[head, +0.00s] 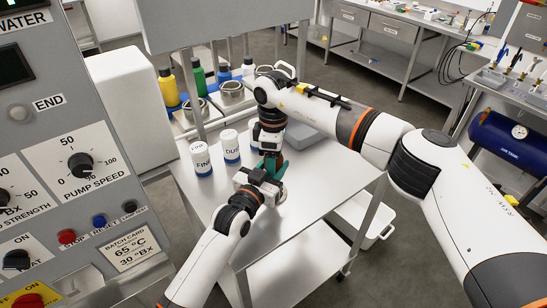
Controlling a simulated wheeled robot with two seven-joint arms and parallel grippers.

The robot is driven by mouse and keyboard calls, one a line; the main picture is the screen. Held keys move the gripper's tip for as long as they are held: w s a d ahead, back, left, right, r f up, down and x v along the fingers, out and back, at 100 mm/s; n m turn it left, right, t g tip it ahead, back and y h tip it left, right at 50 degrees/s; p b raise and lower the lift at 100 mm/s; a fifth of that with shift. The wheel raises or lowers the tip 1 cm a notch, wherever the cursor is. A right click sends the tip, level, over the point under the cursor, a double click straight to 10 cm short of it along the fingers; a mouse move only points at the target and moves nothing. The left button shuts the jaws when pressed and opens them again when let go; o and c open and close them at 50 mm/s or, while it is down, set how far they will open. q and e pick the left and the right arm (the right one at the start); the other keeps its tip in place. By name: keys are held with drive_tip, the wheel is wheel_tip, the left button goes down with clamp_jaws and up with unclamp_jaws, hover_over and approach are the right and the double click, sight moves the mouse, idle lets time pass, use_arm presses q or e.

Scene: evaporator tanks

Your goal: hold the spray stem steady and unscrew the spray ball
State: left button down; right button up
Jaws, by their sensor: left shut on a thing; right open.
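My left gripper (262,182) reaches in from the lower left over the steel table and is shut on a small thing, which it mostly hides. My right gripper (271,160) comes down from above, close over the left one, and is open. Teal-green parts show where the two grippers meet; I cannot tell whether they belong to a gripper or to a held part. The spray stem and spray ball cannot be made out clearly, as the grippers cover that spot. I cannot tell whether the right fingers touch anything.
Two white jars with blue bases (201,160) (231,147) stand left of the grippers on the steel table (309,185). A grey tray (312,132) lies behind my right arm. Bottles stand farther back. A control panel (75,165) borders the left. The table's front is clear.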

drive_tip(key=shift+r, duration=0.1)
wheel_tip(320, 180, up, 4)
drive_tip(key=shift+f, duration=0.1)
drive_tip(key=shift+r, duration=0.65)
drive_tip(key=shift+c, duration=1.4)
wheel_tip(320, 180, up, 2)
drive_tip(key=shift+r, duration=0.25)
drive_tip(key=shift+f, duration=3.9)
drive_tip(key=shift+c, duration=0.3)
drive_tip(key=c, duration=0.7)
drive_tip(key=o, duration=1)
drive_tip(key=shift+o, duration=0.2)
